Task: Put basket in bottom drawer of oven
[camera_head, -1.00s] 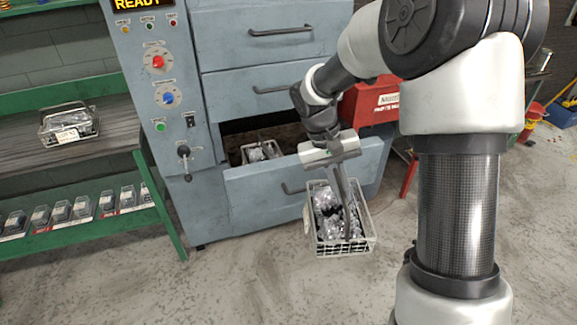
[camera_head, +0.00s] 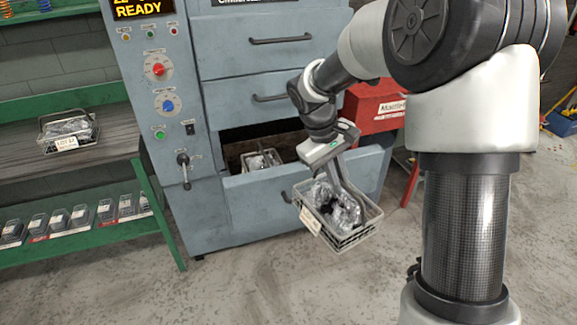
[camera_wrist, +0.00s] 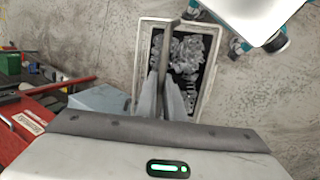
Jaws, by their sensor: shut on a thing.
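My gripper (camera_head: 340,168) is shut on a white wire basket (camera_head: 352,239) filled with silvery metal parts. It holds the basket tilted in the air, in front of the oven (camera_head: 228,75). The wrist view shows the basket (camera_wrist: 143,60) below the fingers (camera_wrist: 168,98). The oven's bottom drawer (camera_head: 258,192) is pulled open, and its front is partly hidden behind my gripper and the held basket. Another basket (camera_head: 262,160) sits inside the drawer toward the left.
A third basket (camera_head: 66,143) with a label stands on the green bench (camera_head: 118,130) at left, above a shelf of several small boxes. A red box (camera_head: 374,104) stands right of the oven. The floor in front is clear.

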